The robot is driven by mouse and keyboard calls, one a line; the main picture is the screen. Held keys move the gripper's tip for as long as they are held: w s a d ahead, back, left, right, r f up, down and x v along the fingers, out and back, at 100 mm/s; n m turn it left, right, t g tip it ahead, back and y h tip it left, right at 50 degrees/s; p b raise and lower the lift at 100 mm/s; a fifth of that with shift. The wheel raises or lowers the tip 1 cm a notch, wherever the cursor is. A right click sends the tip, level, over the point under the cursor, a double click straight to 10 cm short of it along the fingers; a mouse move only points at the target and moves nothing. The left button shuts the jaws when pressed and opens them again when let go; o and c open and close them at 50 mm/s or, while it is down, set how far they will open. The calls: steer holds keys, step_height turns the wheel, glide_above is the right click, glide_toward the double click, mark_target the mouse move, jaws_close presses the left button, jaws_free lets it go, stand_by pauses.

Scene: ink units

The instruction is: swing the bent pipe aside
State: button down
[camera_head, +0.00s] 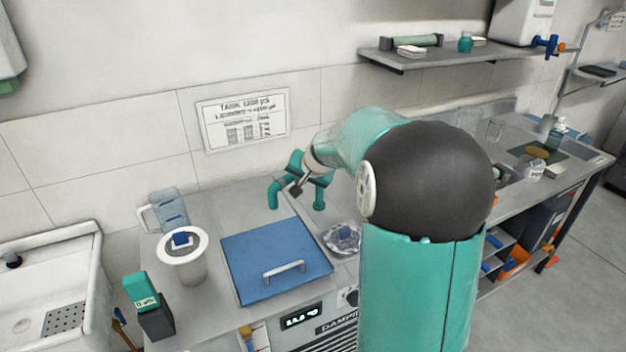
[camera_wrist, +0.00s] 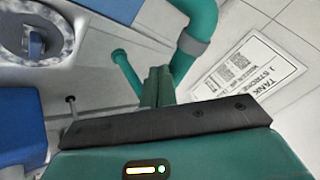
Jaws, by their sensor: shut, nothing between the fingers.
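The bent pipe (camera_head: 275,193) is teal and curves down at its left end, at the back of the worktop below the wall sign. In the wrist view, a thick teal pipe with a grey collar (camera_wrist: 192,44) passes just right of my fingers. A thinner teal pipe end (camera_wrist: 122,62) shows on their left. My gripper (camera_wrist: 158,72) is shut and empty, its teal fingers close beside the thick pipe. I cannot tell whether they touch it. In the head view my gripper (camera_head: 298,187) is at the pipe, and my arm hides part of the area.
A blue lid (camera_head: 276,262) with a pale handle lies in front of the pipe. A steel round fitting (camera_head: 342,238) is right of it. A clear jug (camera_head: 168,209) and a white-rimmed canister (camera_head: 183,258) stand left. The wall with the sign (camera_head: 243,119) is close behind.

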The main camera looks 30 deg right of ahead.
steer(key=shift+w+a, duration=0.55)
steer(key=shift+w, duration=0.35)
steer(key=shift+w+a, duration=0.3)
